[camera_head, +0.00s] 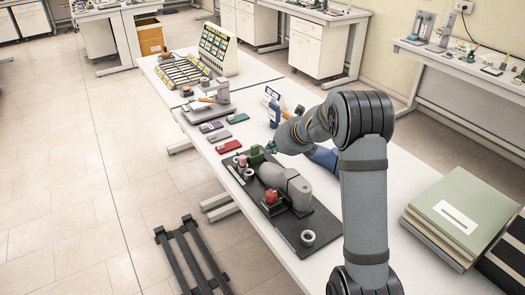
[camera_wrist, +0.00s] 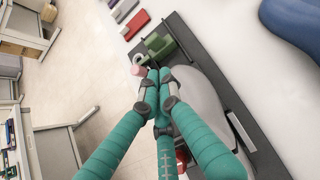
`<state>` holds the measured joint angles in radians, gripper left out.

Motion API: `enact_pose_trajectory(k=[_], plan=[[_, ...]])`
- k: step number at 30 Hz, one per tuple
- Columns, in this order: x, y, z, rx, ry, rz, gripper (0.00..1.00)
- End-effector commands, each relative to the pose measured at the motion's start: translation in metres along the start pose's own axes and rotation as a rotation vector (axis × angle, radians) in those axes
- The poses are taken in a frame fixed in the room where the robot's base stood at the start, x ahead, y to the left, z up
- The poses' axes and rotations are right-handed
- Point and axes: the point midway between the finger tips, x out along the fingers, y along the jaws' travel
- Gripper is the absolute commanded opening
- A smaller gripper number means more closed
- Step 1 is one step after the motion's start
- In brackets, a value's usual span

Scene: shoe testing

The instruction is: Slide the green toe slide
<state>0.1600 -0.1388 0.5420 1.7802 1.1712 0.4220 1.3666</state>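The green toe slide (camera_head: 256,157) is a small dark green block at the far end of a dark testing plate (camera_head: 325,229). In the wrist view the green slide (camera_wrist: 163,46) lies just beyond my fingertips, with a small gap or light contact; I cannot tell which. My gripper (camera_head: 271,149) has teal fingers, seen from behind in the wrist view (camera_wrist: 157,74). The fingertips are drawn together and nothing shows between them. A grey shoe-like form (camera_head: 289,184) lies on the plate beside the gripper, partly hidden by the fingers in the wrist view.
A pink-topped cylinder (camera_head: 242,161) stands next to the green slide. Red, green and purple pieces lie farther up the table. A blue object (camera_head: 325,158) is right of the plate. Books (camera_head: 463,213) lie at right.

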Motion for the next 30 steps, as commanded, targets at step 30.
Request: enact_pose_trajectory(k=[30], plan=[[0.1, -0.01, 0.003, 0.044, -0.008, -0.013, 0.0]])
